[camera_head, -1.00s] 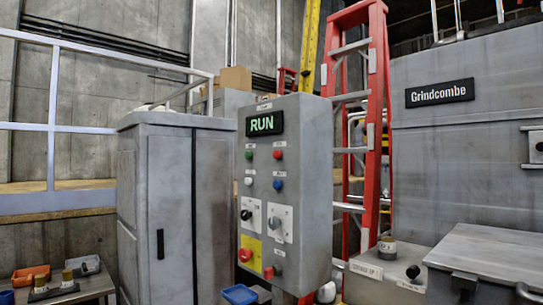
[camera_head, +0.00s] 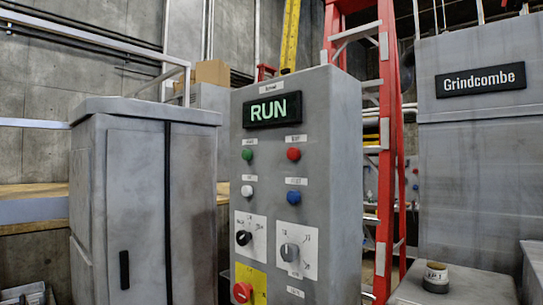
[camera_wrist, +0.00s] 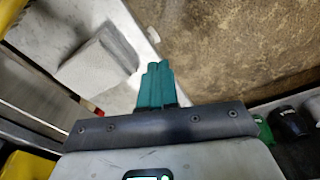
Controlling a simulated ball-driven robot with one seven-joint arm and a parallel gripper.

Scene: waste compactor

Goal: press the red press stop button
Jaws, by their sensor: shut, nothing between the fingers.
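A grey control panel (camera_head: 330,190) stands in the middle of the head view, with a lit green RUN display (camera_head: 272,110). Below the display, a round red button (camera_head: 293,154) sits at the upper right, under a small label that I cannot read surely. A larger red mushroom button (camera_head: 242,292) sits on a yellow plate (camera_head: 258,281) at the panel's lower left. My gripper (camera_wrist: 158,66) shows only in the wrist view, its teal fingers shut together and empty. No panel button can be made out near the fingertips there.
A green button (camera_head: 247,155), a white button (camera_head: 247,190), a blue button (camera_head: 293,197) and two rotary knobs share the panel. A grey cabinet (camera_head: 140,200) stands left. A red ladder (camera_head: 385,140) and the Grindcombe machine (camera_head: 470,170) stand right.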

